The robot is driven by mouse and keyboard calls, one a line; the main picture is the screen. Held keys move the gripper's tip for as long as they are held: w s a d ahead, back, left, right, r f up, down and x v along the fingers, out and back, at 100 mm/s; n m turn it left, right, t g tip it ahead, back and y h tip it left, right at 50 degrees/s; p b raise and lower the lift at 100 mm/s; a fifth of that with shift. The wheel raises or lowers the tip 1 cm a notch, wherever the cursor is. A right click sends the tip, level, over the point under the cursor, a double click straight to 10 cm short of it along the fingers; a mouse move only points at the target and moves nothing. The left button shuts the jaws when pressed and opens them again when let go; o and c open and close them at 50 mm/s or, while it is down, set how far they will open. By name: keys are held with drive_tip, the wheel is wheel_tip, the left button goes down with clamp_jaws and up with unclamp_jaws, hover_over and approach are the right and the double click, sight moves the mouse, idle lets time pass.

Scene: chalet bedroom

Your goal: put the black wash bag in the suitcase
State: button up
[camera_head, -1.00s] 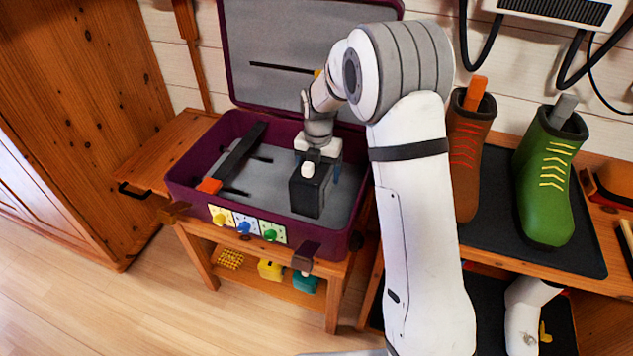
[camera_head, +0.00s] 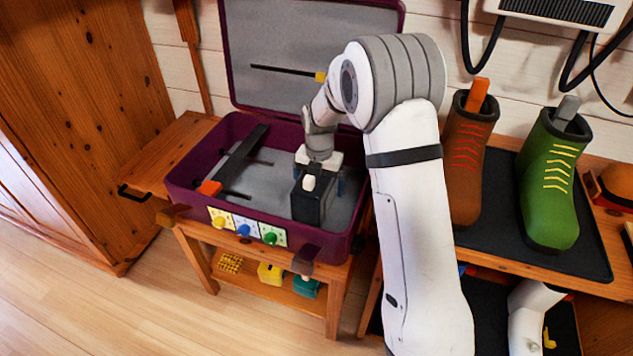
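The black wash bag (camera_head: 307,205) is a small black box with a white knob on its near face. It is inside the open purple suitcase (camera_head: 185,184), in the right part of the grey interior. My gripper (camera_head: 318,172) reaches down into the suitcase right at the bag, with blue-tipped fingers at its sides. The fingers are mostly hidden by the bag and the gripper body, so I cannot tell whether they grip it. Whether the bag touches the suitcase floor is also unclear.
A black bar with an orange end (camera_head: 240,158) lies in the suitcase's left part. The raised lid (camera_head: 290,55) stands behind. Brown (camera_head: 468,150) and green boots (camera_head: 548,180) stand on a mat at right. Yellow and teal items sit on the shelf below.

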drive_tip(key=shift+r, duration=0.1)
wheel_tip(320, 180, up, 12)
drive_tip(key=p, duration=0.3)
drive_tip(key=shift+r+p, duration=0.15)
drive_tip(key=shift+p, duration=0.15)
drive_tip(key=shift+s+d+r+m, duration=0.25)
drive_tip(key=shift+s+m, duration=0.05)
drive_tip(key=shift+m, duration=0.1)
drive_tip(key=s+d+r+m, duration=0.3)
drive_tip(key=s+d+m, duration=0.1)
drive_tip(key=s+m, duration=0.35)
drive_tip(key=s+d+r+m, duration=0.35)
drive_tip(key=s+m, duration=0.25)
drive_tip(key=m, duration=0.2)
drive_tip(key=s+d+f+m+t, duration=0.1)
drive_tip(key=s+d+m, duration=0.2)
drive_tip(key=s+m, duration=1.2)
drive_tip(key=shift+d, duration=0.15)
